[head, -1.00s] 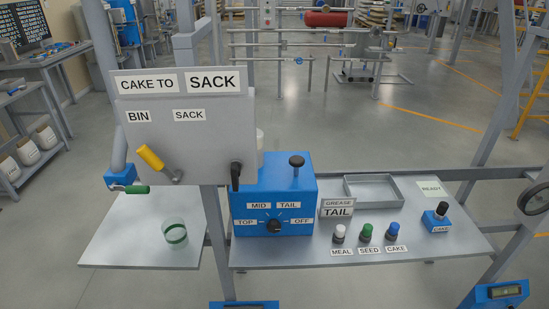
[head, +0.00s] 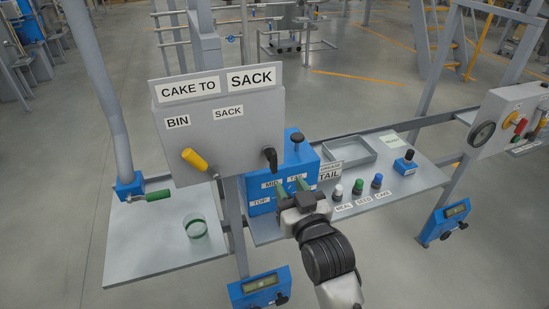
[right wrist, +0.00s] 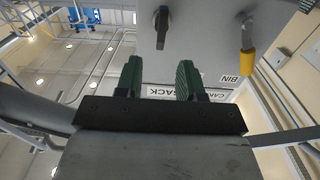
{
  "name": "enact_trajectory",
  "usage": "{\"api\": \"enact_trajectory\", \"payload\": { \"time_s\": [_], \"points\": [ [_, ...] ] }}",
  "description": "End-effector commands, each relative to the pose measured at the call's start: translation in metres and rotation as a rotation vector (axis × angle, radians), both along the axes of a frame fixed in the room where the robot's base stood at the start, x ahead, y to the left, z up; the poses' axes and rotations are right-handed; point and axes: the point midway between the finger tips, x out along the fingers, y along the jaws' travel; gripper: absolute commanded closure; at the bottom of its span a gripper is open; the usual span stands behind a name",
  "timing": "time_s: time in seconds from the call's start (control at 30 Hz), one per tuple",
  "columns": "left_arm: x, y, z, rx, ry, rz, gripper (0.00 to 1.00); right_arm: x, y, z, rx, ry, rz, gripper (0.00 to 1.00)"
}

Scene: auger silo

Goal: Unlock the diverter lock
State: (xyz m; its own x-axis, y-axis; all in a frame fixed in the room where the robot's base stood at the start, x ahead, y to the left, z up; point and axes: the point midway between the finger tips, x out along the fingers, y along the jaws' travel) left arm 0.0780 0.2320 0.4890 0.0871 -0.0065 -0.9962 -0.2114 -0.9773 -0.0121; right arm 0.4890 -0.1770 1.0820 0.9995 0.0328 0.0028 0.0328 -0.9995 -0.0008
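The diverter panel (head: 220,138) is a grey box labelled BIN and SACK, under a sign reading CAKE TO SACK. A small black handle (head: 270,158), which looks like the lock, sits at the panel's lower right and hangs downward. It also shows in the right wrist view (right wrist: 161,28). A yellow-gripped lever (head: 195,159) is at the panel's lower left, its grip pointing up and left. My right gripper (head: 291,188) is open and empty, below and right of the black handle, not touching it. It hides part of the blue box. My left gripper is out of view.
The blue selector box (head: 300,158) stands right of the panel. A grey tray (head: 349,150) and several coloured knobs (head: 357,187) are on the right shelf. A green-banded cup (head: 196,228) stands on the left shelf. A green-handled valve (head: 158,195) is beside the panel.

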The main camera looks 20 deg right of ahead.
Motion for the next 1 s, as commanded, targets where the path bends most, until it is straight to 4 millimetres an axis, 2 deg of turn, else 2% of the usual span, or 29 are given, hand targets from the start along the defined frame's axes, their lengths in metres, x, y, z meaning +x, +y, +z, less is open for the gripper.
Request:
{"api": "enact_trajectory", "payload": {
  "time_s": [0.17, 0.3, 0.5, 0.7, 0.97, 1.0],
  "points": [
    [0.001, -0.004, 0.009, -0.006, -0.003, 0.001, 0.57, 0.03, 0.002, 0.003, 0.0, 0.0, 0.001, 0.62],
    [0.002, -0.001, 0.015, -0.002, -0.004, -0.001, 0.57, 0.058, 0.003, 0.002, 0.0, 0.001, 0.001, 0.62],
    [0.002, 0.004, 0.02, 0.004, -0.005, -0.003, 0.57, 0.088, 0.003, 0.001, 0.001, 0.002, 0.001, 0.62],
    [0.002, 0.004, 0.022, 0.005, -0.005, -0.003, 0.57, 0.1, 0.004, -0.001, 0.001, 0.002, 0.001, 0.62],
    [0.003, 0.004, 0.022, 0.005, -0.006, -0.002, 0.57, 0.101, 0.004, -0.001, 0.001, 0.002, 0.001, 0.62],
    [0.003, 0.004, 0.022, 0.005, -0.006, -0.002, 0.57, 0.101, 0.004, -0.001, 0.001, 0.002, 0.001, 0.68]
  ]
}}
